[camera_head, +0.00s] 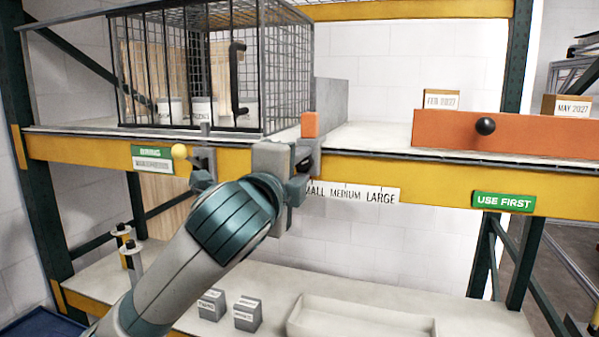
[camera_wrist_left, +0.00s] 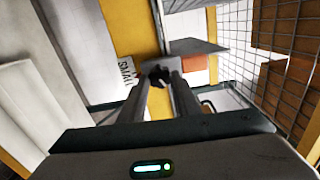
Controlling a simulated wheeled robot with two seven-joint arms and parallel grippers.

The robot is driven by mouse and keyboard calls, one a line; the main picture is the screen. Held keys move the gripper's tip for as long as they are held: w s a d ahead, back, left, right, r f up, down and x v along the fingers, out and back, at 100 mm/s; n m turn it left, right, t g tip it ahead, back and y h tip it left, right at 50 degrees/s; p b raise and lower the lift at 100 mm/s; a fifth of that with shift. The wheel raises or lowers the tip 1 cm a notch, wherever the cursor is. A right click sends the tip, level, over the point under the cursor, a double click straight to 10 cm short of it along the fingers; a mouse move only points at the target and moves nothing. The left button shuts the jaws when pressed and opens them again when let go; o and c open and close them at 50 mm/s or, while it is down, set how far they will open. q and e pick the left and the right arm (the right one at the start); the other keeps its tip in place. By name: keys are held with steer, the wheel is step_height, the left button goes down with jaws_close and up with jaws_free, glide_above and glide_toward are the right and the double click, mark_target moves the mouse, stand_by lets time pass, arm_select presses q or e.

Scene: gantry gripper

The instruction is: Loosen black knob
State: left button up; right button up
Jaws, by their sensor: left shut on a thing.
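The black knob (camera_head: 304,164) sits on a grey bracket at the front edge of the yellow shelf beam, partly hidden by my gripper. In the left wrist view the black knob (camera_wrist_left: 158,74) shows between the fingertips. My left gripper (camera_head: 297,182) is shut on it; in the left wrist view the fingers (camera_wrist_left: 158,84) reach forward on both sides of it. An orange block (camera_head: 309,124) stands just above the knob, and the SMALL MEDIUM LARGE scale (camera_head: 352,194) is to its right. My right gripper is not in view.
A wire cage (camera_head: 285,70) holding several containers stands on the shelf behind my arm. A yellow ball knob (camera_head: 179,151) is to the left. An orange panel (camera_head: 440,130) with another black ball (camera_head: 485,126) is at right. A tray (camera_head: 360,322) lies on the lower shelf.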

arm_select(q)
steer(key=n, duration=0.2)
steer(key=shift+n, duration=0.4)
steer(key=n, duration=0.3)
steer(key=shift+n+b, duration=0.3)
steer(key=shift+b, duration=0.05)
steer(key=n, duration=0.5)
steer(key=shift+n, duration=0.3)
steer(key=o, duration=1)
steer(key=shift+o, duration=0.2)
